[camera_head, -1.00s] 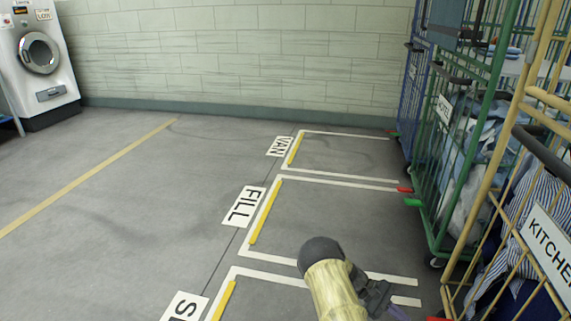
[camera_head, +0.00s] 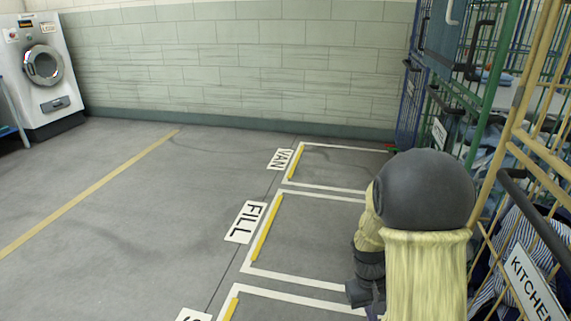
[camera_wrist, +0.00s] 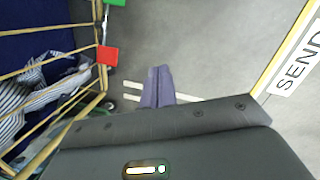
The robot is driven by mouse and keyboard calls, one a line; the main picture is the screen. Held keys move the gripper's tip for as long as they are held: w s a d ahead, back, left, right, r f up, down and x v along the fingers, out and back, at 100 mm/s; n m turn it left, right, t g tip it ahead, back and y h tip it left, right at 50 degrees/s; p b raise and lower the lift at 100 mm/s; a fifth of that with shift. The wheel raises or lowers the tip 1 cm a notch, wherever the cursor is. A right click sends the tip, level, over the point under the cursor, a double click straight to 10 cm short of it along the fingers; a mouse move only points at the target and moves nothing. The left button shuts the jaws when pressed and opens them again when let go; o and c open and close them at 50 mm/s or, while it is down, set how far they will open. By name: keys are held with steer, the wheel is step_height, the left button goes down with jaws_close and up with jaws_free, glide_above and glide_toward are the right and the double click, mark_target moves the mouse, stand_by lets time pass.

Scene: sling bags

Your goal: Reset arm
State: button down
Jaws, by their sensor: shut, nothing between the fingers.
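My arm, with a dark rounded joint and pale yellow link, is raised in the lower right of the head view. My gripper (camera_wrist: 157,88) shows in the wrist view as two purple-grey fingers pressed together. It is shut and empty, pointing down over the grey floor beside a yellow-framed cage. In the head view the fingers are mostly hidden or cut off at the bottom edge.
Cage trolleys line the right: a yellow one labelled KITCHEN (camera_head: 535,285) with striped cloth, a green one (camera_head: 484,120) and a blue one (camera_head: 408,108). Marked bays VAN (camera_head: 280,159) and FILL (camera_head: 247,222) are empty. Open floor lies left, before a washing machine (camera_head: 45,75).

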steer(key=s+a+r+m+t+y+p, duration=0.1)
steer(key=s+a+r+t+p, duration=0.1)
steer(key=s+a+r, duration=0.3)
steer(key=s+r+m+t+y+p, duration=0.1)
steer(key=s+r+t+p, duration=0.15)
steer(key=r, duration=0.55)
step_height(320, 180, up, 37)
steer(key=p, duration=3.7)
steer(key=shift+a+r+p, duration=0.15)
steer(key=shift+p, duration=0.25)
steer(key=shift+a, duration=0.1)
